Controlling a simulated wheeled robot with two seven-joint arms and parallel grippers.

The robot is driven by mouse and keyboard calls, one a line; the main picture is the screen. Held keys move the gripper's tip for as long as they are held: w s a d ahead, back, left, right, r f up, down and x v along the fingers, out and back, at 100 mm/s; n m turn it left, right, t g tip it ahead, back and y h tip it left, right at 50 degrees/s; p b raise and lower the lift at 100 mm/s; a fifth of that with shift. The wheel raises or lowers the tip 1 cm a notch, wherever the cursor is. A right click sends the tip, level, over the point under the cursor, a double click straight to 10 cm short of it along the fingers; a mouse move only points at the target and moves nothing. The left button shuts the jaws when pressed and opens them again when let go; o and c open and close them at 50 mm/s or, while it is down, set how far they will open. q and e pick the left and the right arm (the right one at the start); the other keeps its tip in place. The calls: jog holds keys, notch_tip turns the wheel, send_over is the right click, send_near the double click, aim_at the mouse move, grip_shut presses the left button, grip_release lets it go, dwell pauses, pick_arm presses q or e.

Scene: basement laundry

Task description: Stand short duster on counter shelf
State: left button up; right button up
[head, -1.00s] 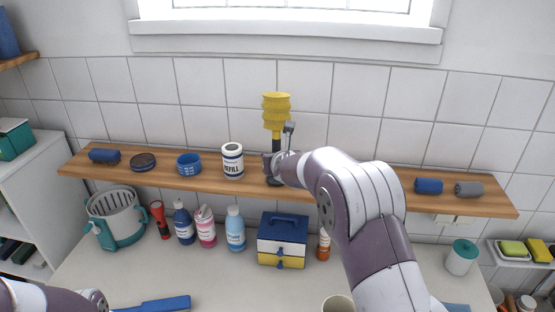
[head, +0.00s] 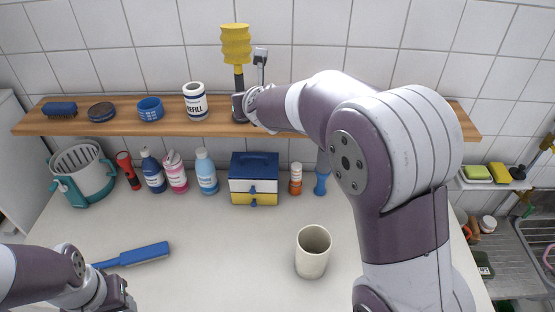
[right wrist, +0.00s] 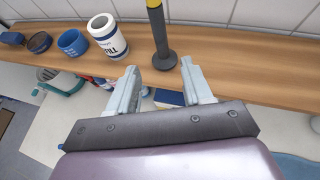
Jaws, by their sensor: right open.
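The short duster, with a yellow ribbed head (head: 235,45) and a dark handle, stands upright on its round base on the wooden counter shelf (head: 300,128). It is right of the white refill tub (head: 195,102). In the right wrist view the duster's dark handle and base (right wrist: 163,50) rest on the shelf, just beyond the fingertips. My right gripper (right wrist: 160,82) is open and empty, its fingers apart in front of the base. In the head view it (head: 244,108) is beside the base. My left gripper (head: 122,295) is low at the left, its fingers not clear.
A blue bowl (head: 150,109), dark round tin (head: 102,112) and blue roll (head: 60,109) sit on the shelf's left. Below are several bottles, a blue-and-yellow drawer box (head: 254,185), a beige cup (head: 313,250) and a blue brush (head: 146,253). My right arm hides the shelf's right part.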

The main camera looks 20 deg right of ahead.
jog(key=s+f+m+g, duration=0.3)
jog(key=s+f+m, duration=0.3)
jog(key=s+m, duration=0.3)
jog(key=s+f+m+g, duration=0.4)
jog(key=s+f+m, duration=0.2)
jog(key=s+m, duration=0.4)
jog(key=s+f+m+g, duration=0.4)
jog(key=s+m, duration=0.6)
jog(key=m, duration=0.6)
notch_tip(320, 180, down, 2)
jog(key=shift+f+y, duration=0.25)
jog(key=shift+y, duration=0.15)
